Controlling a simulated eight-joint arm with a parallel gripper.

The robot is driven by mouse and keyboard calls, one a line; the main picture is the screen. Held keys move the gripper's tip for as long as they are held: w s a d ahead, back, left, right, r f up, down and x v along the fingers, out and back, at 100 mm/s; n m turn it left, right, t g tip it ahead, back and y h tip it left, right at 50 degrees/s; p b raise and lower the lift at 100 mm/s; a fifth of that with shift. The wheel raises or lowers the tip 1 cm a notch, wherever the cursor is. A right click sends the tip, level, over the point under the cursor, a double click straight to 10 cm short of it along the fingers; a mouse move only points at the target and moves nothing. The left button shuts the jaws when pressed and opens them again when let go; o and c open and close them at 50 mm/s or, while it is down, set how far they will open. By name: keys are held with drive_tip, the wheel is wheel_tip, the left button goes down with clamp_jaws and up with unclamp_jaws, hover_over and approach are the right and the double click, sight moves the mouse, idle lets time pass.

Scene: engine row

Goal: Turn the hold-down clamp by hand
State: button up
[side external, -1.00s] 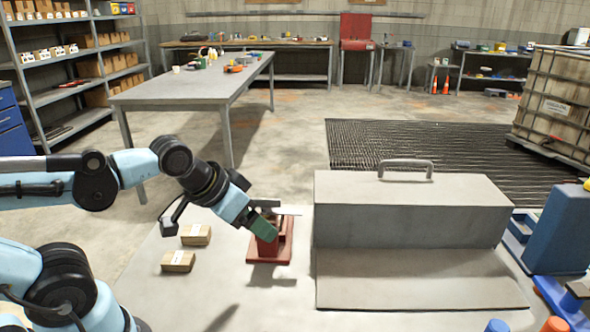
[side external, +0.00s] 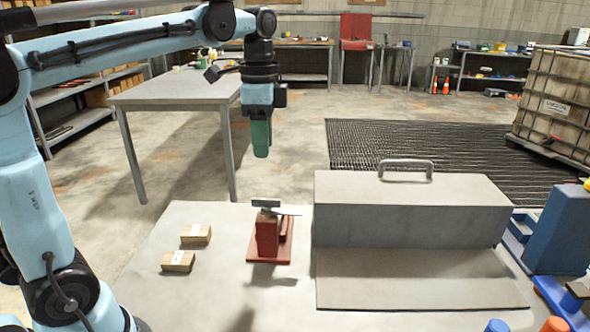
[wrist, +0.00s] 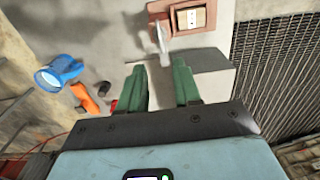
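The hold-down clamp (side external: 267,236) stands upright on its red base plate on the light grey work table. A short dark grey bar and a thin pale arm pointing right sit on top of its red post. In the wrist view the red clamp base (wrist: 212,32) is at the top, with the pale arm (wrist: 163,42) pointing toward me. My gripper (side external: 261,155) hangs pointing down, well above and apart from the clamp. In the wrist view its two green fingers (wrist: 159,75) stand apart with nothing held between them.
A large grey stepped box with a handle (side external: 410,210) stands close right of the clamp. Two small cardboard boxes (side external: 195,235) lie to its left. Blue equipment (side external: 560,230) is at the far right. The space above the clamp is clear.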

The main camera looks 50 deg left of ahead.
sight(265, 199)
wheel_tip(265, 199, down, 12)
idle(0.6)
clamp_jaws()
idle(1.5)
